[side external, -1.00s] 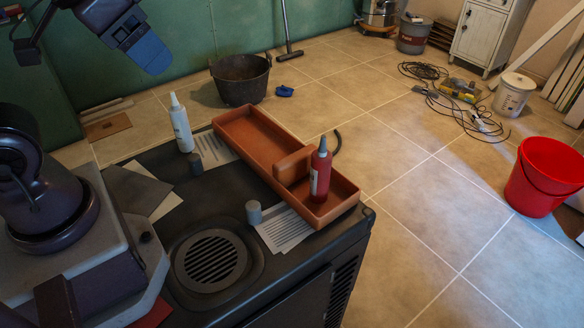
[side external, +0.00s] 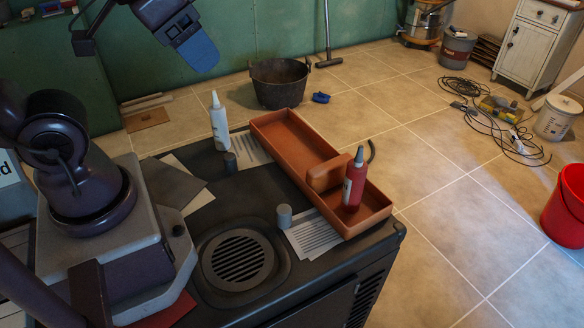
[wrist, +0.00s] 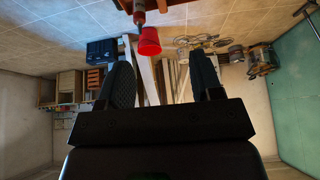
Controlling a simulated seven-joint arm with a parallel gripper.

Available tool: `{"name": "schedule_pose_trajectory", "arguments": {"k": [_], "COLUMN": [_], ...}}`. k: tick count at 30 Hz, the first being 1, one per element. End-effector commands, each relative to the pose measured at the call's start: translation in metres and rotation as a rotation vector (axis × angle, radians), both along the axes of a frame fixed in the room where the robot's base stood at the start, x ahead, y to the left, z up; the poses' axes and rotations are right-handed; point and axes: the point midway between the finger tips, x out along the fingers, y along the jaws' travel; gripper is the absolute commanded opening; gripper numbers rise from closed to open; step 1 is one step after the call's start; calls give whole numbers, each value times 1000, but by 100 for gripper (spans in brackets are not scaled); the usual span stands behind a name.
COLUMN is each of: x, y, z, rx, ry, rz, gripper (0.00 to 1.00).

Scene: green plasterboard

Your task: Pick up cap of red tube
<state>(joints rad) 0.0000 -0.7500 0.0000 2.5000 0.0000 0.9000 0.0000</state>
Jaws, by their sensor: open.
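The red tube (side external: 356,186) stands upright with its grey pointed nozzle up, in the near end of the orange tray (side external: 268,127). A small light-grey cap (side external: 284,217) stands on the black worktop to its left, beside a printed paper. A second, darker cap (side external: 230,162) stands near the white tube (side external: 218,124). My gripper (side external: 200,55) is high up at the top left, well apart from the tubes and caps. In the wrist view, my gripper (wrist: 163,72) has its two fingers spread with nothing between them. The red tube's tip end (wrist: 139,12) shows at that view's top edge; no cap is recognizable there.
An orange block (side external: 326,178) lies across the tray beside the red tube. A round vent grille (side external: 237,260) is set in the black worktop (side external: 300,268). Dark and white sheets (side external: 176,182) lie near my base. A black bucket (side external: 279,85) and a red bucket (side external: 566,205) stand on the tiled floor.

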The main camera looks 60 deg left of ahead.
Motion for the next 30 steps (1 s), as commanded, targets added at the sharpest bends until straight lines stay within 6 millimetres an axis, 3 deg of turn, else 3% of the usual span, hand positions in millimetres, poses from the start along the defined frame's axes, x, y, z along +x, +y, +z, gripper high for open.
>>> {"name": "schedule_pose_trajectory", "arguments": {"k": [5, 11, 17, 24, 30], "x": [3, 21, 42, 49, 52], "y": [3, 24, 56, 113, 160], "z": [-12, -55, -110, -181, -213], "rx": [-7, -105, -244, -320, -336], "ry": [60, 274, 449, 549, 470], "rz": [15, 147, 469, 999, 1407], "gripper": [60, 60, 60, 60, 60]}}
